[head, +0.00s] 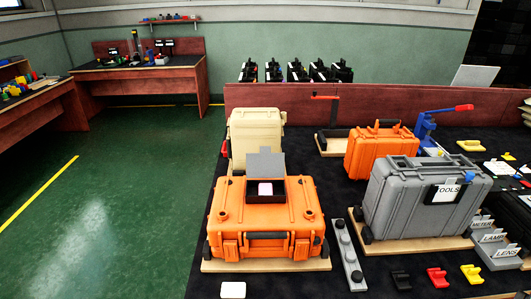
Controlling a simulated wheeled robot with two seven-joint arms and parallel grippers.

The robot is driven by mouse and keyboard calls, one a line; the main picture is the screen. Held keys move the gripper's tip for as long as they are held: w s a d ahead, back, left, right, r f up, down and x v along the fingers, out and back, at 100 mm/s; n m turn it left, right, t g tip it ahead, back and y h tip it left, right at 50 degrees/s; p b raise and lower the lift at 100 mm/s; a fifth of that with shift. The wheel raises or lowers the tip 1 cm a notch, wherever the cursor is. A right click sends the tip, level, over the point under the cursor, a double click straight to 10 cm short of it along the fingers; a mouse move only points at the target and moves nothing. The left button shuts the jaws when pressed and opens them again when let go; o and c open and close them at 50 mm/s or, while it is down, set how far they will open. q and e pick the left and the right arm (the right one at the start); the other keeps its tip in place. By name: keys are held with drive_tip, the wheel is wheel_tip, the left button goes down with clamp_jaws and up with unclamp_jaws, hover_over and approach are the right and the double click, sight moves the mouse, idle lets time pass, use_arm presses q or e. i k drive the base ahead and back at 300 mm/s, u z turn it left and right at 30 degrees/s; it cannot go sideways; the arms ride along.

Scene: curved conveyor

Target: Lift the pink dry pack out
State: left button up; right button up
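The pink dry pack (265,188) is a small pale pink square with a brighter middle. It sits in a dark, open-topped compartment (286,208) on top of the near orange case (235,213). A grey flap (265,164) stands raised behind the compartment. The orange case is shut and rests on a thin wooden board (265,265). How deep the pack sits is hard to tell. Neither of my grippers shows in the head view, and nothing is touching the pack.
A beige case (255,135) stands behind. A grey case labelled TOOLS (405,200) and another orange case (378,150) stand to the right. A grey bar (347,252), several small clips and label holders lie on the black bench top. Green floor (110,220) is clear at left.

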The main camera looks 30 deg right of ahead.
sight(264, 188)
drive_tip(key=z, duration=0.05)
drive_tip(key=k, duration=1.05)
drive_tip(key=u, duration=0.75)
drive_tip(key=i, duration=0.85)
drive_tip(key=z, duration=0.7)
drive_tip(key=i, duration=0.6)
drive_tip(key=z, duration=0.5)
